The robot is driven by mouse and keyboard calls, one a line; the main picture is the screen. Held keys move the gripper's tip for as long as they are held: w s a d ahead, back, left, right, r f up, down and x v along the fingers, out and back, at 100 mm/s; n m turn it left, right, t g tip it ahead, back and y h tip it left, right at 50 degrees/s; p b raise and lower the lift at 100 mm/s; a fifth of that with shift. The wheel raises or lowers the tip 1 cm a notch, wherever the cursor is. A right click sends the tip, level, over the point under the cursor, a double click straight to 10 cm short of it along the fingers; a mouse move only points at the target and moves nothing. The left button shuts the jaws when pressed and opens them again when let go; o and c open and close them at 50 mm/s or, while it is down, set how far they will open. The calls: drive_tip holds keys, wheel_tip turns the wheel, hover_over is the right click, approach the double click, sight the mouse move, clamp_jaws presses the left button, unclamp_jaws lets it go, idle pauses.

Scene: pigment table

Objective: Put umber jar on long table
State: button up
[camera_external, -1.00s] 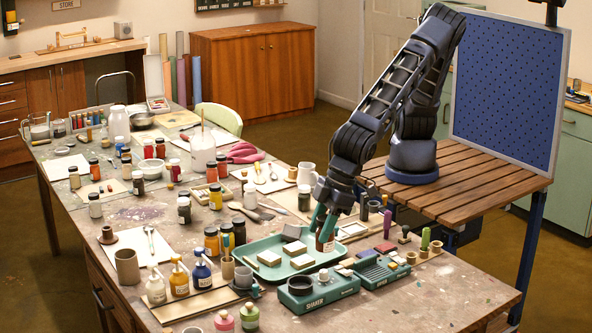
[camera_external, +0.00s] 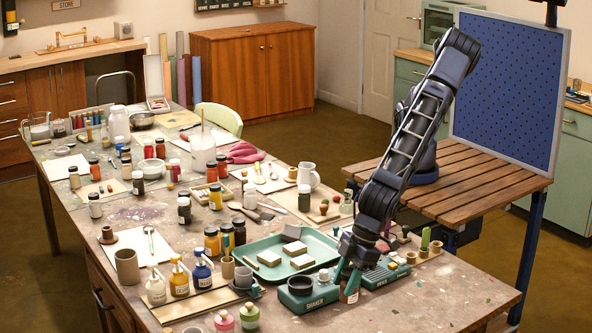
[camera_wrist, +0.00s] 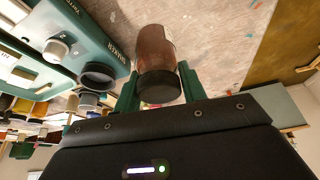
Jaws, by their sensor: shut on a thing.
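The umber jar, a small brown jar with a dark cap, is between the green fingers of my gripper (camera_external: 349,278). In the external view only a reddish-brown part of the jar (camera_external: 349,296) shows below the fingers. In the wrist view the jar (camera_wrist: 155,48) has its dark cap toward my gripper (camera_wrist: 158,90), which is shut on it. The long table (camera_external: 420,305) is under it, with bare speckled surface to the right. I cannot tell whether the jar touches the tabletop.
The green shaker (camera_external: 310,298) is close on the jar's left. A second green device (camera_external: 385,274) is just behind it. The green tray (camera_external: 262,278) with pale blocks lies farther left. The front right of the table is clear.

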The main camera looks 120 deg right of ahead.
sight(344, 302)
drive_tip(key=shift+f, duration=3.45)
drive_tip(key=o, duration=1.1)
drive_tip(key=shift+f, duration=0.1)
drive_tip(key=v, duration=1.2)
